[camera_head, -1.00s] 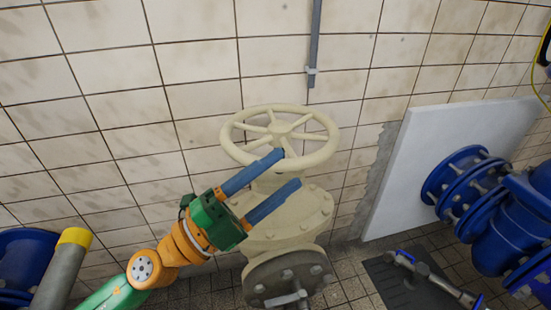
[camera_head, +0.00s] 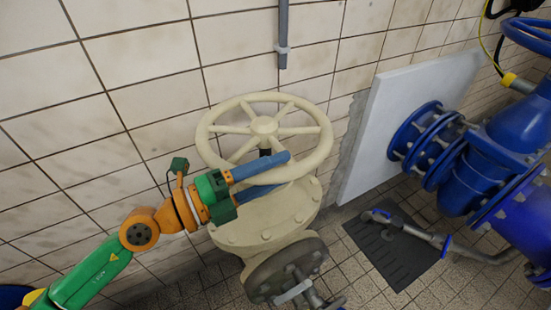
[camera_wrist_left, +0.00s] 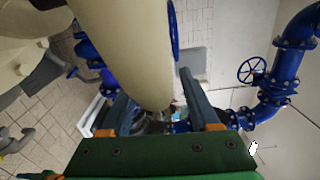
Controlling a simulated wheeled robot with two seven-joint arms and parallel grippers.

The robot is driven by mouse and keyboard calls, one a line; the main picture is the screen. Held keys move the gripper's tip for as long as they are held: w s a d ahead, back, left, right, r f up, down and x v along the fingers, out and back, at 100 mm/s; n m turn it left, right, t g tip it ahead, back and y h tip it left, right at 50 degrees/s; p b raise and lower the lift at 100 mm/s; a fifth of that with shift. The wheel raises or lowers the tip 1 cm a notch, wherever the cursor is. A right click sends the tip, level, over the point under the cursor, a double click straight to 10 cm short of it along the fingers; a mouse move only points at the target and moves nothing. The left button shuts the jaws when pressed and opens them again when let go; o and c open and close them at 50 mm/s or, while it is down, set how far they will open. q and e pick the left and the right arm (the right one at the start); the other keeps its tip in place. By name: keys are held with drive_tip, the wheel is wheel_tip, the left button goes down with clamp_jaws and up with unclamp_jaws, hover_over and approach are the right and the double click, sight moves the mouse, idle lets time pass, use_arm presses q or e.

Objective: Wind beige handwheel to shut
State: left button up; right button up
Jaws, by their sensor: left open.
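The beige handwheel (camera_head: 264,125) sits on top of a beige valve body (camera_head: 265,220) in the middle of the head view, its spokes and hub in plain sight. My left gripper (camera_head: 283,172) comes in from the left at the near side of the rim. Its two blue fingers are apart, one over the rim and the other partly hidden by it. In the left wrist view the thick beige rim (camera_wrist_left: 128,50) runs between the open fingers (camera_wrist_left: 158,100). I cannot tell whether they touch it. My right gripper is not in view.
A tiled wall with a grey vertical pipe (camera_head: 283,35) stands behind the wheel. A pale slab (camera_head: 405,120) leans to the right, beside blue pipework (camera_head: 480,150). A dark mat (camera_head: 395,255) lies on the tiled floor. A grey flange (camera_head: 285,270) sticks out below the valve.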

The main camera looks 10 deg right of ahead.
use_arm(q)
drive_tip(key=shift+w+d, duration=0.15)
drive_tip(key=shift+d, duration=0.3)
clamp_jaws()
drive_tip(key=shift+f, duration=0.1)
idle(1.1)
